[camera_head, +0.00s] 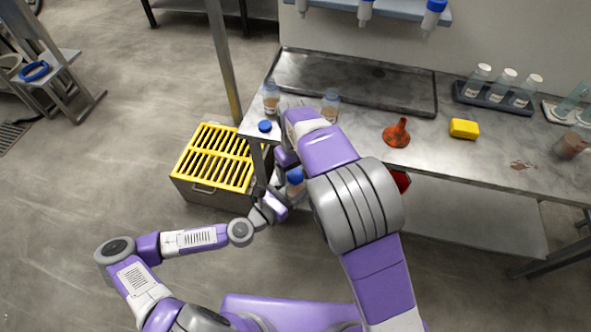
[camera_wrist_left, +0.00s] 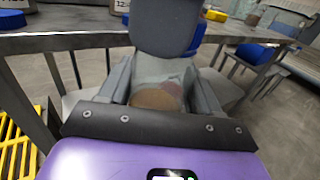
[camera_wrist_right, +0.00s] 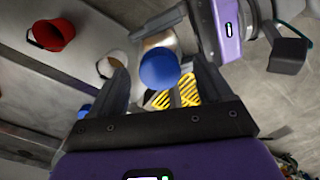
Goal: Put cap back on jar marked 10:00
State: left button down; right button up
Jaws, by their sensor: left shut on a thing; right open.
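A jar with brown contents and a blue cap (camera_head: 295,175) is in front of the bench's left end, in my left gripper (camera_head: 268,205). In the left wrist view the jar (camera_wrist_left: 158,99) is between the shut fingers. In the right wrist view the blue cap (camera_wrist_right: 158,69) sits at the jar's top, between the open fingers of my right gripper (camera_wrist_right: 158,85); whether it is seated cannot be told. My right arm mostly hides this gripper in the head view. A loose blue cap (camera_head: 265,126) lies at the bench corner, near two uncapped jars (camera_head: 271,98) (camera_head: 330,106). The held jar's label is not readable.
A yellow slotted box (camera_head: 215,158) stands on the floor left of the bench. A red container (camera_wrist_right: 53,34) is below.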

notch_tip(320, 180, up, 12)
dwell(0.4)
jog(key=shift+f, duration=0.1)
jog(key=w+d+f+m, duration=0.15)
jog(key=d+f, duration=0.25)
jog(key=f, duration=0.4)
jog(key=d+f+m+y, duration=0.15)
jog(key=d+f, duration=0.25)
jog(key=f, duration=0.4)
jog(key=w+d+f+m, duration=0.1)
jog(key=d+f+m, duration=0.15)
jog(key=f, duration=0.45)
jog(key=s+d+f+m, duration=0.2)
jog(key=s+d+f, duration=0.2)
jog(key=s+f, duration=0.55)
jog(key=s+f+m+y, duration=0.2)
jog(key=s+f, duration=0.3)
jog(key=s, duration=0.7)
jog(key=shift+s+a+f+t+y, duration=0.2)
jog(key=shift+s+a+t+y, duration=0.15)
jog(key=shift+a, duration=0.1)
